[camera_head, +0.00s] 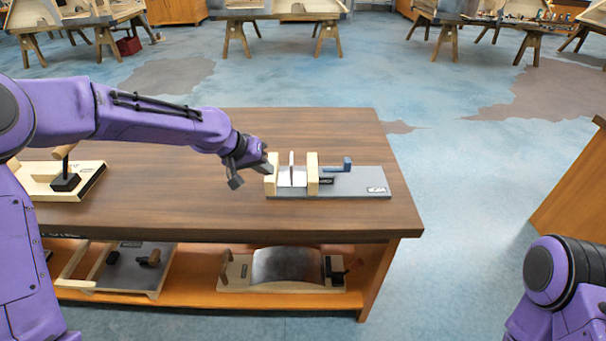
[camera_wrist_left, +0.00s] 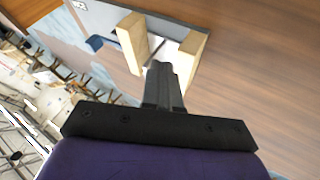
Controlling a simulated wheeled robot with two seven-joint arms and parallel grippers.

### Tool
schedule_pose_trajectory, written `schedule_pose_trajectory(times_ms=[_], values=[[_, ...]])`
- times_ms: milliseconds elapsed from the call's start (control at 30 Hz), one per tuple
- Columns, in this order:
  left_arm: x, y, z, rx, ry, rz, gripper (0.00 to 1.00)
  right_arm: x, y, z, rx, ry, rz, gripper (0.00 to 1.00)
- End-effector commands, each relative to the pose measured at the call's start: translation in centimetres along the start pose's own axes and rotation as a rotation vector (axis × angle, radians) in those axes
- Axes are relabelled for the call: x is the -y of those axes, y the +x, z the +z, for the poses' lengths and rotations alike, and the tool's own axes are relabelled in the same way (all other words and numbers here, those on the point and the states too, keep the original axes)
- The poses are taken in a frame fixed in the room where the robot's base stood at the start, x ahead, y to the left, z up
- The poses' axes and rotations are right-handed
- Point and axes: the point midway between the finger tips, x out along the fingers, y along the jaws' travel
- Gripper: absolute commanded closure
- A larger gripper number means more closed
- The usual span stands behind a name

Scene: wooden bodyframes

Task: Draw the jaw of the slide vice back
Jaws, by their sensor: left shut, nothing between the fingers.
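The slide vice stands on the workbench, with a grey base plate (camera_head: 370,184) and two pale wooden jaws. The left jaw (camera_head: 271,176) and the right jaw (camera_head: 313,175) are apart, with a thin pale upright piece (camera_head: 292,168) between them. A blue handle (camera_head: 347,165) is at the right. My left gripper (camera_head: 264,169) is shut and empty, close to the left jaw. In the left wrist view its fingers (camera_wrist_left: 161,72) appear between the two jaws (camera_wrist_left: 132,42); I cannot tell whether they touch anything. My right gripper is out of view.
A wooden fixture with a dark clamp (camera_head: 66,183) stands on the bench at the left. The lower shelf (camera_head: 200,290) holds more fixtures, one with a curved metal sheet (camera_head: 288,266).

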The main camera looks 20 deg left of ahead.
Motion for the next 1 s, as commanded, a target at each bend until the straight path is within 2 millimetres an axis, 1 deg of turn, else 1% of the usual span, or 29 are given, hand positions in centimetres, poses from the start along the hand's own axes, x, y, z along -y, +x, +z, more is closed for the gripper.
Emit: schedule_pose_trajectory(times_ms=[67, 167, 500, 600, 700, 833, 1000], values=[[0.1, 0.7, 0.1, 0.005, 0.001, 0.000, 1.00, -0.1, -0.1, 0.0, 0.001, 0.000, 0.001, 1.00], [0.3, 2.3, 0.2, 0.005, -0.002, -0.003, 1.00, -0.1, -0.2, 0.0, 0.002, 0.000, 0.001, 1.00], [0.3, 9.8, 0.3, 0.005, -0.004, -0.003, 1.00, -0.1, -0.8, -0.3, 0.001, 0.000, 0.001, 1.00], [-1.6, 10.4, 0.1, 0.004, 0.002, -0.003, 1.00, -0.2, -1.5, -0.6, 0.001, 0.000, 0.001, 1.00], [-2.7, 11.1, 0.1, 0.004, 0.003, -0.003, 1.00, -0.2, -1.8, -0.7, 0.001, 0.000, 0.001, 1.00], [-3.4, 11.5, 0.2, 0.004, 0.001, -0.002, 1.00, -0.2, -1.9, -0.8, 0.001, 0.000, 0.001, 1.00], [-3.4, 11.6, 0.2, 0.003, 0.000, -0.002, 1.00, -0.2, -1.9, -0.7, 0.001, 0.000, 0.001, 1.00]])
